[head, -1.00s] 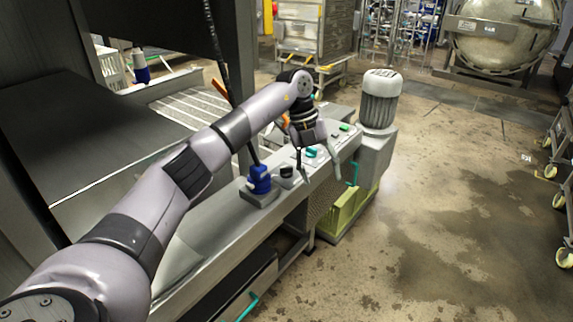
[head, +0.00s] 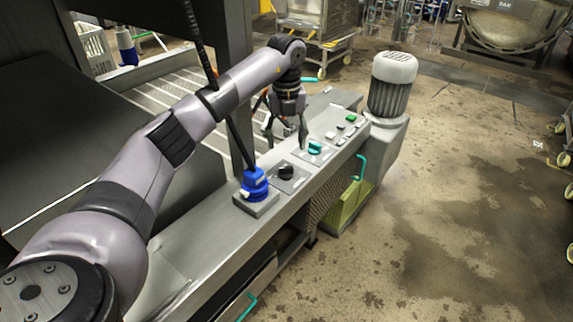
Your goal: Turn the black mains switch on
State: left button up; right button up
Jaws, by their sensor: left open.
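The black mains switch (head: 286,171) is a round black knob on a grey plate on the sloped top of the metal control ledge (head: 215,228). It stands between a blue plug fitting (head: 255,184) and a teal knob (head: 315,147). My left gripper (head: 286,137) points down with its fingers spread and nothing between them. In the picture it is just above the black switch, towards the back of the ledge, and apart from it. Which way the knob is turned is too small to tell. My right gripper is not in view.
A black cable (head: 238,140) runs down to the blue fitting, close by my left arm. Several small buttons (head: 340,127) lie beyond the teal knob. A grey motor (head: 392,82) stands at the ledge's far end. The floor (head: 440,190) to the right is clear.

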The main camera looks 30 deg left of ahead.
aim_at(286, 169)
pick_arm(q)
notch_tip(286, 169, down, 9)
jog(key=shift+f, duration=0.25)
jog(key=shift+c, duration=0.2)
jog(key=c, duration=1.1)
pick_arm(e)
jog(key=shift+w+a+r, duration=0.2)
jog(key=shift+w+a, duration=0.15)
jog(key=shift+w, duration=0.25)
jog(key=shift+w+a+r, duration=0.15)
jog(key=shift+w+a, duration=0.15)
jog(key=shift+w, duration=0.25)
